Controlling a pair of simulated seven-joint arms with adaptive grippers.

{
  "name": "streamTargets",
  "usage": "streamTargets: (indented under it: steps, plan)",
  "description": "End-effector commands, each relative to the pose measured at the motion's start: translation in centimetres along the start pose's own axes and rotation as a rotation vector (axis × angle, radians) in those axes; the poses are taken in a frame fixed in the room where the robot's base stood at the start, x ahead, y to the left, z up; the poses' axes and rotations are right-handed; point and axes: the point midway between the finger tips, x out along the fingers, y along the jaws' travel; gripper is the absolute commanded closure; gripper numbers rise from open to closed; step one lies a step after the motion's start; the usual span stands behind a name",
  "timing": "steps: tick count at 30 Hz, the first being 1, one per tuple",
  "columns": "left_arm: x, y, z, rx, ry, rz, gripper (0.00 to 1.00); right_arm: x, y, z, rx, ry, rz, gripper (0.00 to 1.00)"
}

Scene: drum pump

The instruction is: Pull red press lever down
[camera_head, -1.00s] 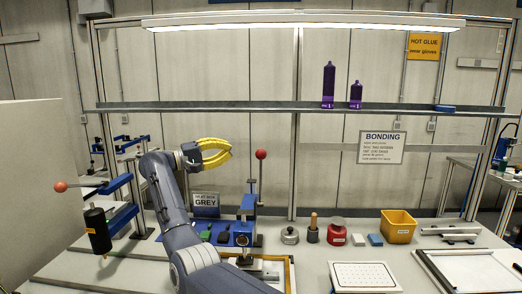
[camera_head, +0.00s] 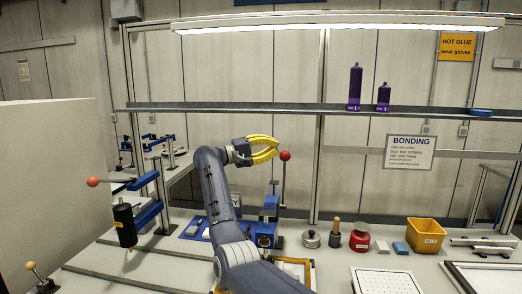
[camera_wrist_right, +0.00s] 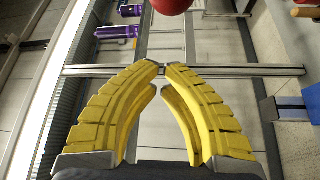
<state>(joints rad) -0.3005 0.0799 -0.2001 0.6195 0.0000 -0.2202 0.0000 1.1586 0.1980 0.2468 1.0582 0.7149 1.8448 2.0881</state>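A lever with a red ball knob (camera_head: 285,156) stands upright on a blue press (camera_head: 268,207) at the back of the bench. My right gripper (camera_head: 277,146), with yellow fingers, is just left of the knob and slightly higher in the head view; I cannot tell whether they touch. In the right wrist view, the gripper's fingertips (camera_wrist_right: 160,68) come together with only a narrow gap and nothing held between them. The red knob (camera_wrist_right: 172,4) shows beyond the tips, cut by the top edge. My right arm hides part of the press. My left gripper is not in view.
A red container (camera_head: 360,239), a yellow bin (camera_head: 426,236) and a white tray (camera_head: 386,282) lie to the right. A shelf (camera_head: 300,109) with purple bottles runs above.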

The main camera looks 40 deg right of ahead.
Motion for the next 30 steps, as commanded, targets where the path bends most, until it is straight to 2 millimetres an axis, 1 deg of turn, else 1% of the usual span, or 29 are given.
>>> streamTargets:
  steps: [1, 3, 4, 6, 15, 21, 30]
  plan:
    - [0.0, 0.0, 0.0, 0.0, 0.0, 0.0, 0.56, 1.0, 0.0, 0.1, 0.0, -0.003, 0.001, 1.0]
    - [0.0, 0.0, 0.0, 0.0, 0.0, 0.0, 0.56, 1.9, 0.0, 0.1, 0.0, 0.0, 0.001, 1.0]
    - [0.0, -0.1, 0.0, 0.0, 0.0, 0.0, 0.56, 1.4, -0.1, 0.5, 0.001, 0.003, 0.001, 1.0]
    - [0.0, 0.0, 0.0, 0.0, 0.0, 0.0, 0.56, 1.1, -0.1, 1.1, 0.003, 0.003, -0.001, 1.0]
    - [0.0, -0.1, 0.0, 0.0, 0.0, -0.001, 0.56, 0.4, -0.1, 3.2, -0.001, 0.002, 0.0, 1.0]
    - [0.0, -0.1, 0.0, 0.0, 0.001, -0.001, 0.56, 0.3, 0.0, 3.7, 0.0, 0.0, 0.001, 1.0]
    - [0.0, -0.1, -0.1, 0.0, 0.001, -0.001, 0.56, 0.3, 0.0, 3.8, 0.0, 0.0, 0.0, 1.0]
